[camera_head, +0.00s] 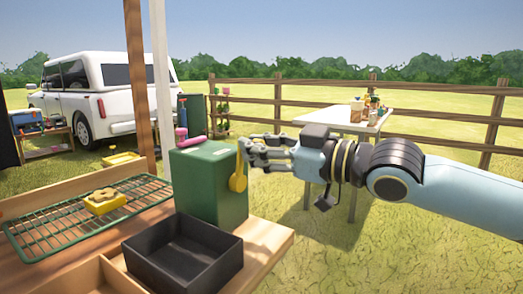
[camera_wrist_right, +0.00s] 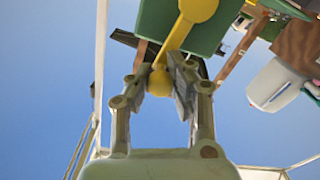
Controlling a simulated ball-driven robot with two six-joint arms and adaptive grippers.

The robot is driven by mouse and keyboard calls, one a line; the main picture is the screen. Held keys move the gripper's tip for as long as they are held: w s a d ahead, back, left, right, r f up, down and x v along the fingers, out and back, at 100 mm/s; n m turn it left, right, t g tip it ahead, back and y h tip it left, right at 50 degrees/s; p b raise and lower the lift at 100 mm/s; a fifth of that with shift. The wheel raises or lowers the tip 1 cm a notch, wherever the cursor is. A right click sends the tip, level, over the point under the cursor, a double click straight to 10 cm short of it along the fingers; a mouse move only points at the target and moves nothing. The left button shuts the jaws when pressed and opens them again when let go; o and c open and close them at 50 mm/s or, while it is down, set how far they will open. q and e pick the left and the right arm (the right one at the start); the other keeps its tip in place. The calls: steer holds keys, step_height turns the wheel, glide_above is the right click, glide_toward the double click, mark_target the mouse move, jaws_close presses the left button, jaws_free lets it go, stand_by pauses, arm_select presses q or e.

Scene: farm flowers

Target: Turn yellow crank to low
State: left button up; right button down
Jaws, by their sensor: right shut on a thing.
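The yellow crank (camera_head: 238,180) is on the right side of a green box (camera_head: 209,185). Its round end hangs low and its arm points up in the head view. My right gripper (camera_head: 246,151) reaches in from the right, its fingers at the crank's upper part. In the right wrist view, the crank (camera_wrist_right: 196,10) runs from a round hub on the green box (camera_wrist_right: 150,18) down to a ball-shaped knob (camera_wrist_right: 159,82). The knob sits between the two fingers of my right gripper (camera_wrist_right: 163,75), which is shut on it. My left gripper is not in view.
The box stands on a wooden bench (camera_head: 262,238) near its right edge.

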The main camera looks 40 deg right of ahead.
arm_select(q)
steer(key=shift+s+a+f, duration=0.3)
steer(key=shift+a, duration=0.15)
arm_select(e)
steer(key=shift+s+a+n, duration=0.2)
steer(key=shift+a+n, duration=0.35)
steer(key=shift+n, duration=0.35)
steer(key=shift+f, duration=0.1)
steer(key=c, duration=1.1)
jaws_free()
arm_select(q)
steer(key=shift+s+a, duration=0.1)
arm_select(e)
steer(key=shift+r, duration=0.25)
step_height(320, 180, up, 10)
steer(key=shift+f, duration=0.15)
